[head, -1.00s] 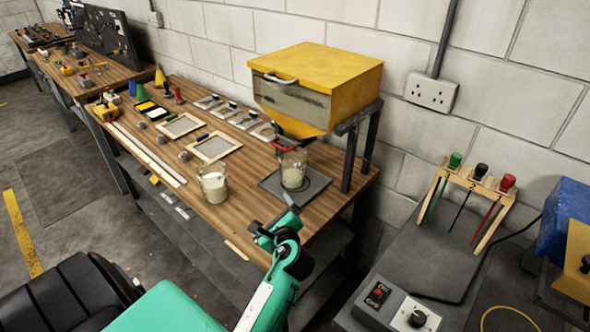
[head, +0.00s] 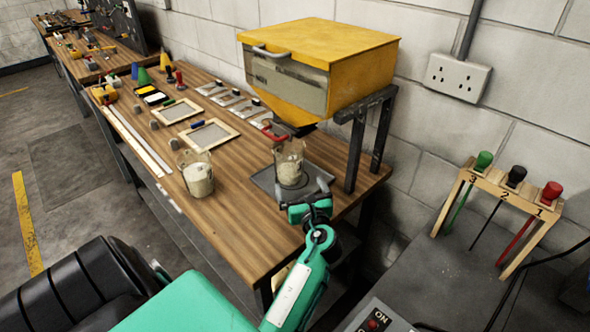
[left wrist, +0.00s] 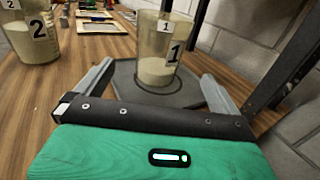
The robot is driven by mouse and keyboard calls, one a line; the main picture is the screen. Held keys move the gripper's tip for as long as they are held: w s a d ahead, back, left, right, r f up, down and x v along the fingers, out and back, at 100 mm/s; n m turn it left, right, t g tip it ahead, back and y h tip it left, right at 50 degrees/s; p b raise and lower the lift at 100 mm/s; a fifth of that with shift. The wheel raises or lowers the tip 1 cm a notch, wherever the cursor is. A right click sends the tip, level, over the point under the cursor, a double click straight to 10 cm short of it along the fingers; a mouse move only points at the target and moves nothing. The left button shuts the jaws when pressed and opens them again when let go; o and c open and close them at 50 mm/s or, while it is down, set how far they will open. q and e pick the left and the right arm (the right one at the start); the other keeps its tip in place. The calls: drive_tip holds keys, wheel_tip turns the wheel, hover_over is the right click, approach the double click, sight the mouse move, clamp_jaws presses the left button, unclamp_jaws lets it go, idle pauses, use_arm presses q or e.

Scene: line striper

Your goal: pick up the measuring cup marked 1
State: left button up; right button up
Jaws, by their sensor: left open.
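The measuring cup marked 1 (head: 289,163) is clear, with pale powder in its lower part. It stands upright on a dark square plate (head: 262,180) under the yellow hopper. In the left wrist view the cup (left wrist: 158,55) shows its "1" labels. My left gripper (head: 303,190) is open and empty, just in front of the cup on the near side. In the left wrist view the cup stands ahead, between and beyond the spread fingers (left wrist: 157,78); they appear not to touch it. My right gripper is not in view.
A second cup marked 2 (left wrist: 28,38), holding pale powder, stands left on the wooden table (head: 225,225). The yellow hopper (head: 315,65) hangs above cup 1, with its metal leg (head: 355,155) to the right. Wooden frames (head: 208,134) lie farther back.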

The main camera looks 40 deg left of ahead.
sight(292, 168)
use_arm(q)
drive_tip(key=shift+w+a+f, duration=0.15)
drive_tip(key=shift+w, duration=0.1)
drive_tip(key=p+x, duration=0.1)
drive_tip(key=x, duration=0.6)
drive_tip(key=shift+a+p, duration=0.15)
drive_tip(key=shift+p, duration=0.15)
drive_tip(key=shift+w+a, duration=0.15)
drive_tip(key=shift+a, duration=0.1)
drive_tip(key=shift+w+a, duration=0.25)
drive_tip(key=shift+a, duration=0.2)
drive_tip(key=p+x, duration=0.1)
drive_tip(key=x, duration=0.3)
drive_tip(key=shift+w+a, duration=0.1)
drive_tip(key=shift+w, duration=0.1)
drive_tip(key=c, duration=0.9)
drive_tip(key=shift+c, duration=1.3)
